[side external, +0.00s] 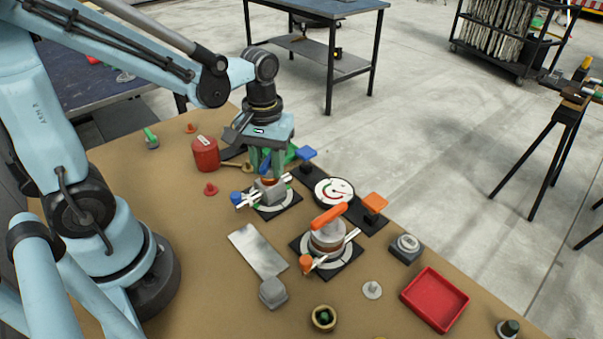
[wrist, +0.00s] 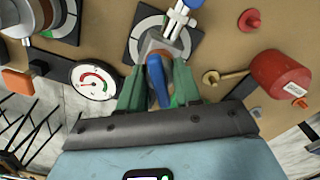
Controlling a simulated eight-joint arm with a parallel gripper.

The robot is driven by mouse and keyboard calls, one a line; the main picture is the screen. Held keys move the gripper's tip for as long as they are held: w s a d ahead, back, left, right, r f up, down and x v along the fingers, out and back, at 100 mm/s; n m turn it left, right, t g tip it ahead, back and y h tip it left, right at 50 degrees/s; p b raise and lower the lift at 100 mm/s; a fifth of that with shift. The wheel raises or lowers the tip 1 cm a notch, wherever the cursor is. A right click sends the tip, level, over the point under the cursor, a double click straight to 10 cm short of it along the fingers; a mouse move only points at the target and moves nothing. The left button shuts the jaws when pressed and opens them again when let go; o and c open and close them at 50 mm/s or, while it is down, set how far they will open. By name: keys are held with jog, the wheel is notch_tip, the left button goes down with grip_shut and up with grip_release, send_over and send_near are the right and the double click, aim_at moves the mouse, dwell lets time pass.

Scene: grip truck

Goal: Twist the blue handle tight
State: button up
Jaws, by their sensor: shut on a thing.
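The blue handle (wrist: 156,76) sits on top of a grey valve body (wrist: 160,45), over a black plate with a white and grey dial ring (wrist: 139,32). My gripper (wrist: 157,92) points down at it, its green fingers on either side and shut on the handle. In the side view my gripper (side external: 270,172) is over the valve's plate (side external: 277,208) and hides most of the handle. White rods with a blue knob (side external: 236,197) stick out from the valve to the left. A round gauge with a red needle (side external: 334,191) lies to the right of this valve.
A second valve with an orange handle (side external: 330,216) stands nearer the camera. An orange paddle (side external: 375,202) and a blue paddle (side external: 307,154) flank the gauge. A red can (side external: 206,154), a metal plate (side external: 258,250) and a red tray (side external: 435,299) are around. Bare board lies at left.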

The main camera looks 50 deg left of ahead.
aim_at(267, 159)
jog(key=m, duration=0.5)
jog(key=shift+m, duration=2.7)
jog(key=o, duration=0.7)
jog(key=shift+r, duration=0.1)
jog(key=shift+r, duration=3.65)
